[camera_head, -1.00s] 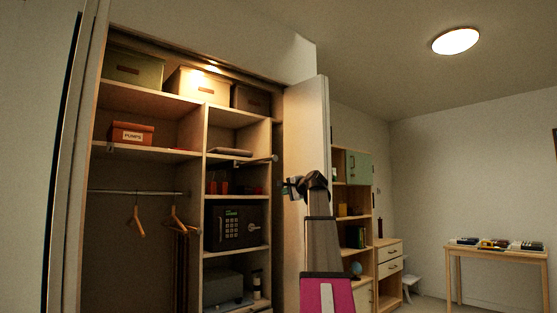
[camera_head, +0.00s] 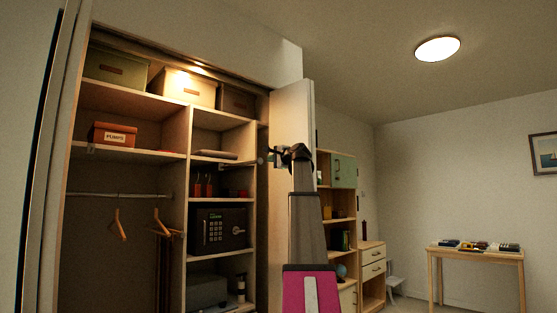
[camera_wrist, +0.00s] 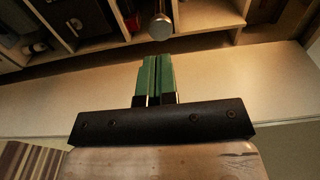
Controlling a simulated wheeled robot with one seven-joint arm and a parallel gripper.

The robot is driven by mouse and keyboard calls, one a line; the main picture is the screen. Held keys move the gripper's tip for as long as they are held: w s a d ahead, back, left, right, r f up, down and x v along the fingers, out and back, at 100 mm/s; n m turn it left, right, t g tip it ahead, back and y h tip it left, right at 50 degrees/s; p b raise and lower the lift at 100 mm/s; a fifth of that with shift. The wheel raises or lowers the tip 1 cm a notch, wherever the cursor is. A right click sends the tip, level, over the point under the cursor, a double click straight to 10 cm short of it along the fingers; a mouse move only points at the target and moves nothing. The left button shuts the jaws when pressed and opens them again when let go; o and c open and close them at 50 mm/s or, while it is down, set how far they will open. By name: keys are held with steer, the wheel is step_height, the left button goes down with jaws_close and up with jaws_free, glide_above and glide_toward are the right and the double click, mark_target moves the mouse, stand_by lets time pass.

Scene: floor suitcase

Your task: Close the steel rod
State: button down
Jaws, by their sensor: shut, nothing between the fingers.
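A thin steel rod (camera_head: 238,164) sticks out from the wardrobe's middle column, below the shelf with the folded item. Its round grey end (camera_wrist: 160,27) faces me in the wrist view. My gripper (camera_head: 271,154) is beside this end, at about its height, in front of the open door. In the wrist view the green fingers of my gripper (camera_wrist: 157,60) are shut together and empty. Their tips point at the rod's end, with a small gap showing in the picture. Most of the rod's length is hidden behind its end in the wrist view.
The open wardrobe door (camera_head: 291,120) stands right behind my arm. A hanging rail (camera_head: 120,195) with wooden hangers is at left. A black safe (camera_head: 220,229) sits below the rod. A table (camera_head: 476,253) stands far right, with clear space before it.

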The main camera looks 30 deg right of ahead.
mark_target(229, 166)
steer(key=x, duration=0.6)
steer(key=shift+w, duration=0.1)
steer(key=shift+a, duration=0.1)
steer(key=shift+w, duration=0.1)
steer(key=x, duration=0.9)
steer(key=a+x, duration=0.1)
steer(key=x, duration=1.9)
steer(key=shift+a, duration=0.25)
steer(key=shift+r, duration=0.15)
steer(key=shift+s, duration=0.2)
